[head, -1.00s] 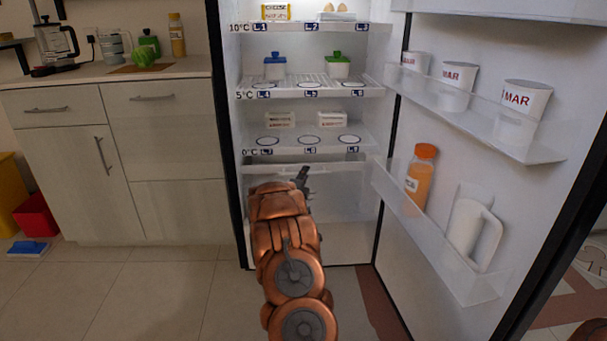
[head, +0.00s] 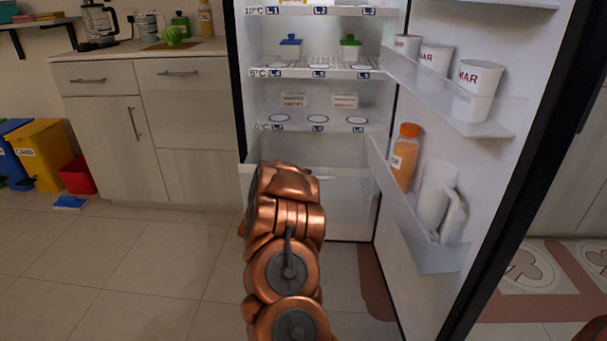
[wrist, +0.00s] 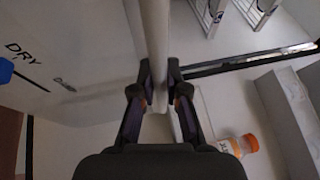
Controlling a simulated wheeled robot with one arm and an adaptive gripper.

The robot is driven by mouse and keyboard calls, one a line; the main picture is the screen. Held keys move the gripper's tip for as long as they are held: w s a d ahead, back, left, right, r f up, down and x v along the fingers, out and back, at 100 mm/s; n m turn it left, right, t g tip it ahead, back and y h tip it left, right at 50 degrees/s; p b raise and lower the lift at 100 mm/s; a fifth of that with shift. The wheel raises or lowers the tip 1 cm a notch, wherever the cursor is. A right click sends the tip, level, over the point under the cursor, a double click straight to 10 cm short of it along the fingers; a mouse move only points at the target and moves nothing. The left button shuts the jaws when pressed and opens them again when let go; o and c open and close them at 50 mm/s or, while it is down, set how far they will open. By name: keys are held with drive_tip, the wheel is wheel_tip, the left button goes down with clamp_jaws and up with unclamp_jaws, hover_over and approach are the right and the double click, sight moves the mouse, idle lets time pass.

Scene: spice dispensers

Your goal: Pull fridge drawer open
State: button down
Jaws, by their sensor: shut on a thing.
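The fridge drawer (head: 346,205) is the pale front panel low in the open fridge (head: 318,105), under the 0°C shelf. Its front stands forward of the cabinet and some of its inside shows behind the rim, so it looks partly open. My arm hides its middle and left part in the head view, and my gripper is hidden there too. In the wrist view my gripper (wrist: 159,84) is shut on the white upright edge of the drawer (wrist: 155,40), one finger on each side.
The fridge door (head: 510,150) stands open at the right, with cups, an orange bottle (head: 404,155) and a white jug (head: 440,202) on its shelves. Counter cabinets (head: 185,130) stand left. Bins (head: 42,155) are farther left. The tiled floor (head: 130,265) is clear at front left.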

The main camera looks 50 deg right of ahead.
drive_tip(key=shift+s+a, duration=0.6)
drive_tip(key=shift+a, duration=0.1)
drive_tip(key=c, duration=1.2)
unclamp_jaws()
drive_tip(key=shift+w, duration=0.1)
drive_tip(key=shift+a, duration=0.1)
drive_tip(key=shift+v, duration=6)
drive_tip(key=shift+f, duration=0.1)
drive_tip(key=shift+w, duration=0.1)
